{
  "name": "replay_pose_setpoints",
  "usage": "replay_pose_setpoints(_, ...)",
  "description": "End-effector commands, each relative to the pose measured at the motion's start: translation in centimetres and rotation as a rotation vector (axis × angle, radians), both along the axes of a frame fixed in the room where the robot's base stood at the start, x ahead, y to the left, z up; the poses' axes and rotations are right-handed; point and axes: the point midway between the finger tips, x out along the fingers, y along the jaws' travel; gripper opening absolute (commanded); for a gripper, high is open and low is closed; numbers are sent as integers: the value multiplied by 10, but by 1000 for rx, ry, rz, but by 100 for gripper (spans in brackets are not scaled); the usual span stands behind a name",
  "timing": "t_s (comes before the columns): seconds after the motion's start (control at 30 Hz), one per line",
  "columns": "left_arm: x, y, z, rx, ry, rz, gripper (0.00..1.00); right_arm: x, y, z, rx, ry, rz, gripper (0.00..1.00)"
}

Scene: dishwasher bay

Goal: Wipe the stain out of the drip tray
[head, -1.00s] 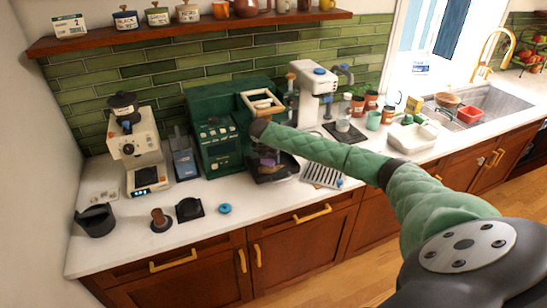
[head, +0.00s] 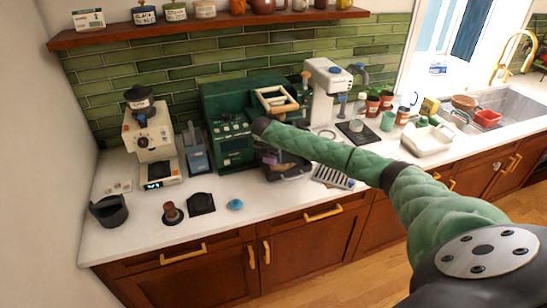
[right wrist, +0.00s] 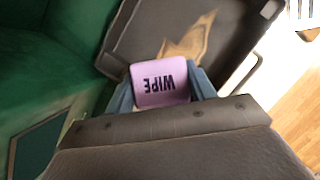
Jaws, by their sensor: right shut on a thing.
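The dark drip tray (head: 292,172) sits at the foot of the green coffee machine (head: 231,137). In the right wrist view the tray (right wrist: 235,40) fills the upper middle, with a tan, irregular stain (right wrist: 190,44) on its floor. My right gripper (right wrist: 161,86) is shut on a pink wipe (right wrist: 160,85) marked "WIPE". The wipe is over the tray, just beside the visible stain; part of the stain may be hidden under it. I cannot tell whether the wipe touches the tray floor. In the head view the right gripper (head: 270,158) is small and partly hidden by my arm. My left gripper is not in view.
A slatted grate (head: 333,176) lies right of the tray. A white machine (head: 326,95) stands behind it, a grinder (head: 152,145) at left. A blue round item (head: 235,204) and a tamper (head: 172,213) lie on the front counter. The green machine's body is close beside the gripper.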

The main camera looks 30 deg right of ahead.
Motion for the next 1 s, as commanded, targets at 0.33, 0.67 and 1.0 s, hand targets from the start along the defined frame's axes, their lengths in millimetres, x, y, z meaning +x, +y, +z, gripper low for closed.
replay_pose_setpoints(0.33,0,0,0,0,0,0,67,-2,-15,1,-1,1,1,22)
replay_pose_setpoints(0.67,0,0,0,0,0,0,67,-8,-37,2,0,1,0,22)
replay_pose_setpoints(1.0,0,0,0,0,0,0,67,-11,-49,2,-1,1,1,22)
